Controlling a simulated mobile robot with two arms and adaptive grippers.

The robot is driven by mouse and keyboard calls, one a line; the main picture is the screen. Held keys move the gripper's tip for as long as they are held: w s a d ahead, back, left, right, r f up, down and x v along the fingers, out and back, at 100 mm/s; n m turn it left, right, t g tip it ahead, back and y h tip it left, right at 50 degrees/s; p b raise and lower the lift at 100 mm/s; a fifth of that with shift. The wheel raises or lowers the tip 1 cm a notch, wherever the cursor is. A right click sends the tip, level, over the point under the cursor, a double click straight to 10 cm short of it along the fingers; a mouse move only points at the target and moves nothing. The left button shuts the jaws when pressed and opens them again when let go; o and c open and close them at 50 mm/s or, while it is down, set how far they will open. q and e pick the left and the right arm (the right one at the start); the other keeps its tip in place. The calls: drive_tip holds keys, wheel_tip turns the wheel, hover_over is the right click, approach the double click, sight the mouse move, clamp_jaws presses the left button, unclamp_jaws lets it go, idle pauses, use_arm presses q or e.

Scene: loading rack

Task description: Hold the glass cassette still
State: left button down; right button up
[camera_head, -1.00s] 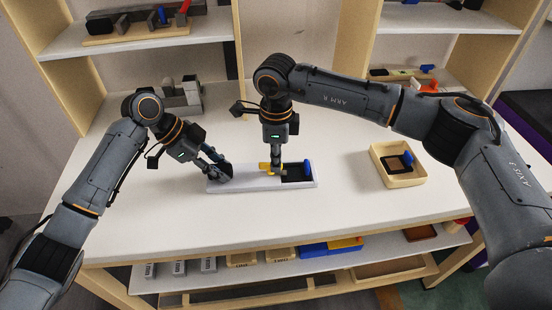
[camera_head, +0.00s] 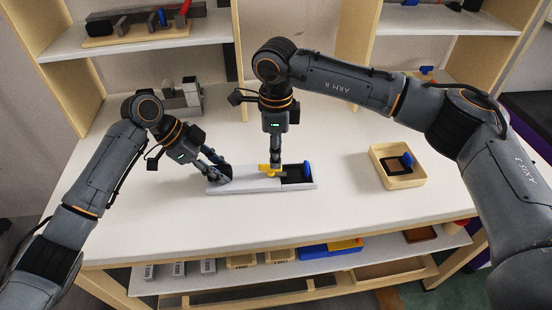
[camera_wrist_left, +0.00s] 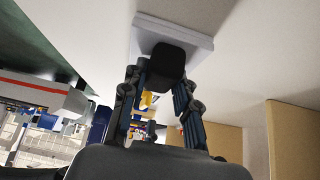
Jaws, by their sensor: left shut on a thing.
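The glass cassette (camera_head: 245,185) is a long, flat, pale grey case lying on the white table, with a black recess (camera_head: 297,174) and an upright blue tab (camera_head: 306,168) at its right end. My left gripper (camera_head: 222,176) is shut on its left end. In the left wrist view the pale case (camera_wrist_left: 203,42) lies beyond my left gripper (camera_wrist_left: 163,70), with a dark block (camera_wrist_left: 168,62) between the fingertips. My right gripper (camera_head: 276,168) points straight down over the cassette's middle, at a yellow part (camera_head: 264,168). Its finger gap is too small to make out.
A wooden tray (camera_head: 402,180) with a dark square and a blue tab stands to the right. A grey fixture (camera_head: 182,95) stands at the back left. Shelves rise behind, and bins sit below the front edge. Table between cassette and tray is clear.

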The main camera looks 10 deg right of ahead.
wheel_tip(320, 180, up, 9)
drive_tip(key=shift+f, duration=0.1)
idle(0.4)
use_arm(q)
drive_tip(key=c, duration=0.9)
unclamp_jaws()
drive_tip(key=shift+c, duration=0.2)
